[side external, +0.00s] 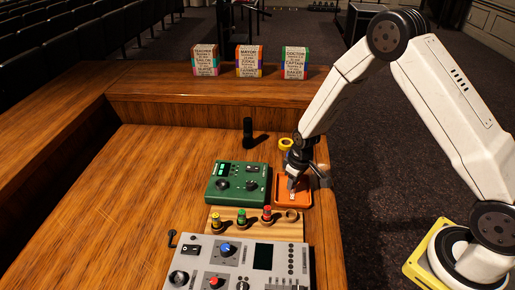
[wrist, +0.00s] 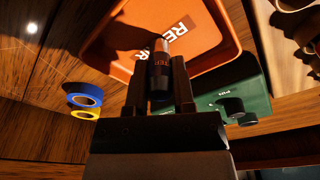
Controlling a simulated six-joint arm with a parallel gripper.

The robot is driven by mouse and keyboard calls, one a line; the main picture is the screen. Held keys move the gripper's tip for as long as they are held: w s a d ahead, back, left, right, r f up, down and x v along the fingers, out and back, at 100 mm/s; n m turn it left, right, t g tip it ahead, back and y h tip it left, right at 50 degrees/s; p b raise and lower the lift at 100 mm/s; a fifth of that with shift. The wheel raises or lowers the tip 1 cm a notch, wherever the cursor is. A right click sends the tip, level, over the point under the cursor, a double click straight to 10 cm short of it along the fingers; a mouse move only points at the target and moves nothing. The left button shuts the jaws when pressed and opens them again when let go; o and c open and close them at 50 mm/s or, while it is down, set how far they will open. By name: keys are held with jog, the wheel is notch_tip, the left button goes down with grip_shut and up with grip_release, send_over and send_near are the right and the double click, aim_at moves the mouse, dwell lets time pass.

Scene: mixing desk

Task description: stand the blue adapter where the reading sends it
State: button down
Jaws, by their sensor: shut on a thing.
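My gripper (side external: 293,178) is shut on the adapter (wrist: 160,72), which shows dark with a blue-looking band and a silver tip in the wrist view. Part of its printing is hidden by the fingers. They are over the orange tray (side external: 305,204), which has a white label with partly covered lettering in the wrist view (wrist: 215,48). I cannot tell whether the adapter touches the tray floor. The green meter box (side external: 238,184) has a lit green display (side external: 225,168), too small to read. A wooden rack (side external: 255,229) holds yellow, green and red-topped adapters; its right-hand hole (side external: 292,215) looks empty.
A grey mixing console (side external: 235,265) lies in front of the rack. A black cylinder (side external: 248,132) stands behind the green box. A yellow tape roll (side external: 285,144) lies behind the tray; the wrist view adds a blue roll (wrist: 85,95). Desk at left is clear.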

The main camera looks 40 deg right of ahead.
jog(key=shift+f, duration=0.15)
jog(key=shift+c, duration=2.3)
grip_release()
notch_tip(320, 180, up, 12)
jog(key=s, duration=0.1)
jog(key=shift+s+d, duration=0.15)
jog(key=shift+s, duration=0.05)
jog(key=shift+s+r, duration=0.1)
jog(key=shift+r, duration=0.1)
jog(key=s+a+r+m, duration=0.1)
jog(key=s+r, duration=0.1)
jog(key=s, duration=0.5)
jog(key=s+a+r+m+t, duration=0.1)
jog(key=s+r, duration=0.1)
jog(key=s, duration=0.5)
jog(key=shift+s+a, duration=0.4)
jog(key=shift+r, duration=0.1)
